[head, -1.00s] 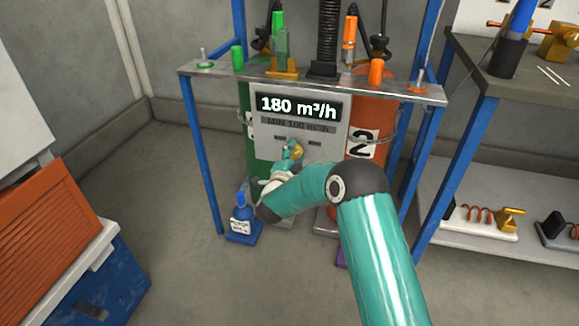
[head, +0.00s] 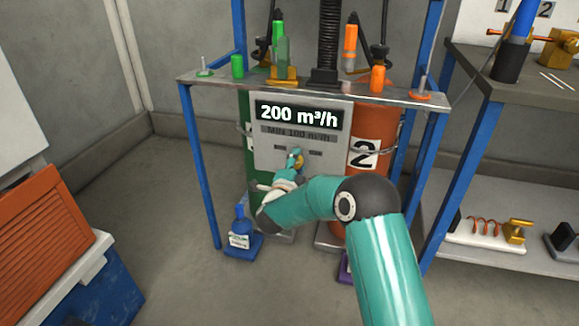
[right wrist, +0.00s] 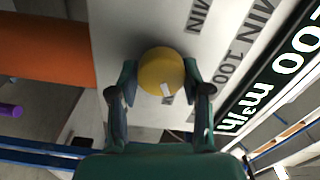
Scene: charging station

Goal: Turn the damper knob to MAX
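The damper knob (right wrist: 160,68) is round and yellow with a small white mark, on a light grey panel (head: 265,152). In the head view only a bit of the knob (head: 300,160) shows beside my gripper. The panel's display (head: 298,115) reads 200 m³/h, and the line under it reads MIN 100 m³/h. My right gripper (right wrist: 161,76) has a finger on each side of the knob, and both appear to touch it. In the head view the right gripper (head: 294,159) is at the panel, partly hidden by its wrist. My left gripper is not in view.
The panel hangs under a metal shelf (head: 420,96) on blue posts, between a green cylinder and an orange cylinder (head: 372,128) marked 2. A workbench (head: 520,85) stands at the right.

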